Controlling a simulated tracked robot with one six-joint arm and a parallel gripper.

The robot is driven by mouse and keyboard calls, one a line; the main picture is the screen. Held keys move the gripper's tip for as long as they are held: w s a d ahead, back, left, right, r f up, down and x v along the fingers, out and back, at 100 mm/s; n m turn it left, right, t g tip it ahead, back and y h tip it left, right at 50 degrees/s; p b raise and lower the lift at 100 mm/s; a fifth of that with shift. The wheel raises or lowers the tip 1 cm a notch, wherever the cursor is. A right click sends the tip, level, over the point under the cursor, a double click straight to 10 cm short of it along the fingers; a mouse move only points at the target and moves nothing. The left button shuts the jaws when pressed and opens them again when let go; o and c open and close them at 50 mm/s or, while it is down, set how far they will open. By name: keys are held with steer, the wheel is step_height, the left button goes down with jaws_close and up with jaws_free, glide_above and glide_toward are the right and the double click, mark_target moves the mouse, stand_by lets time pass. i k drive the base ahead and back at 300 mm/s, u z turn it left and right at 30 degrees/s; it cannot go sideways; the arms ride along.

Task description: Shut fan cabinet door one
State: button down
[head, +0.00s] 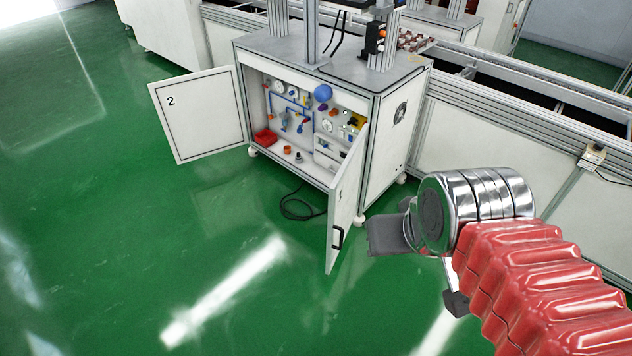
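The fan cabinet (397,135) stands in the upper middle of the head view, with a round fan grille on its right side. Door one (346,195) is its right-hand door. It stands swung open towards me, seen nearly edge-on, with a black handle (338,238) near its lower free edge. My gripper (424,270) is at the right, in front of the cabinet and to the right of door one. A gap shows in the picture between it and the door. Its two dark fingers are apart, with nothing seen between them.
The left-hand door (200,113), marked 2, also stands wide open. Inside the cabinet are gauges, blue pipes, a blue ball (323,93) and a red bin (265,137). A black cable (297,205) lies on the green floor below. A conveyor (520,150) runs along the right. Floor at left is clear.

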mark_target(344, 191)
steer(key=u, duration=0.5)
steer(key=i, duration=1)
steer(key=u, duration=0.3)
